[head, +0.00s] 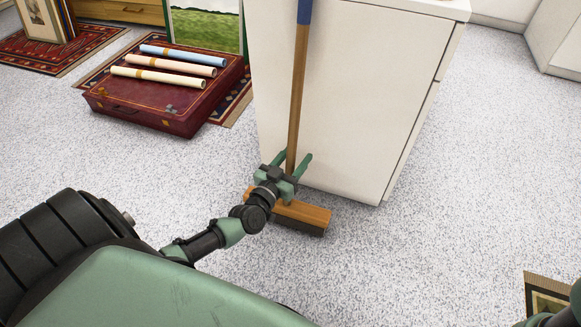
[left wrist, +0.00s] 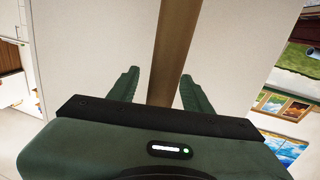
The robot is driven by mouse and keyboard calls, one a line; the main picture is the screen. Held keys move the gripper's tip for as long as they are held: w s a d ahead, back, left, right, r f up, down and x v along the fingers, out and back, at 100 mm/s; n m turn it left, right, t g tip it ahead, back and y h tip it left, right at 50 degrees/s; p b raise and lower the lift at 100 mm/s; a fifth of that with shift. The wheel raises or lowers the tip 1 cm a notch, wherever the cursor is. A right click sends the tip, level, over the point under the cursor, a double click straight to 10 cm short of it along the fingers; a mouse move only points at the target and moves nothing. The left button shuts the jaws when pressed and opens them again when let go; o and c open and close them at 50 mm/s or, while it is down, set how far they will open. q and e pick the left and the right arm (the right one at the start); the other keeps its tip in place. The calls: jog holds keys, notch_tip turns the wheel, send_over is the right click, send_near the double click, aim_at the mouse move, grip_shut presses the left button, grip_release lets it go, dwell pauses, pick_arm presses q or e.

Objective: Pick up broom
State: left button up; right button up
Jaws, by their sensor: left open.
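The broom leans upright against the white cabinet. Its wooden handle (head: 298,95) has a blue upper part, and its wooden head (head: 305,213) with dark bristles rests on the floor. My left gripper (head: 294,158) is low at the handle, just above the broom head, and hides part of both. In the left wrist view, the handle (left wrist: 172,50) runs between the two open green fingers of the left gripper (left wrist: 158,78), with a gap on each side. The fingers are not closed on it. The right gripper's fingers do not show.
The white cabinet (head: 345,90) stands right behind the broom. A red suitcase (head: 165,105) with several rolled prints lies on a rug at the left. A framed print (head: 545,292) lies at the lower right. The speckled floor right of the cabinet is clear.

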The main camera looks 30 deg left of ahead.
pick_arm(q)
jog(key=shift+w, duration=0.1)
jog(key=shift+c, duration=0.2)
grip_shut()
dwell(1.1)
jog(key=shift+r, duration=0.15)
